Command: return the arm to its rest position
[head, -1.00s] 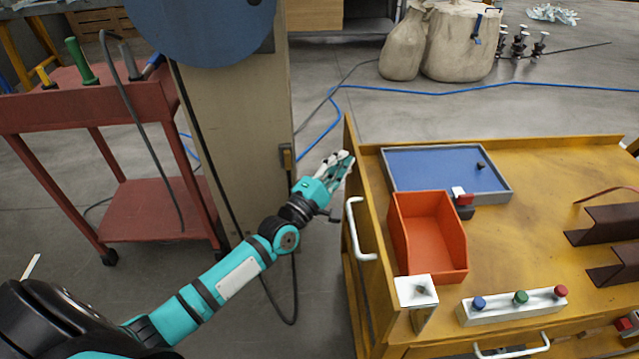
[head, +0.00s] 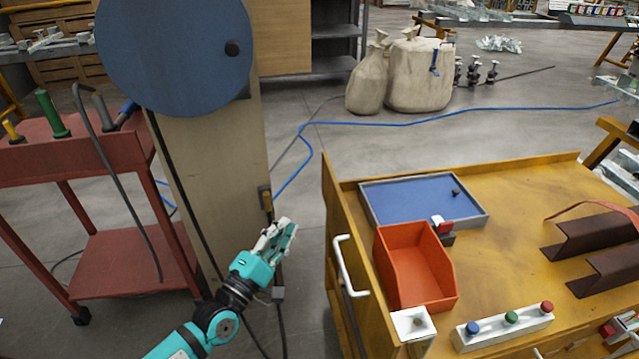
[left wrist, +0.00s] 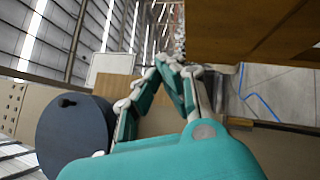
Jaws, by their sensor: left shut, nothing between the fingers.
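My left arm comes in from the bottom of the head view. Its teal and white gripper (head: 279,238) is in the gap between the wooden post and the yellow cart, in front of the post's lower part. The gripper is shut and empty, with its fingers pointing up and to the right. In the left wrist view the fingers (left wrist: 172,68) come together with nothing between them. My right gripper is in neither view.
The yellow cart (head: 520,210) stands right of the gripper, its white handle (head: 349,268) facing it. The wooden post (head: 215,175) with a blue disc (head: 180,50) and a red trolley (head: 80,165) stand left. A hanging cable (head: 282,325) is close to the gripper.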

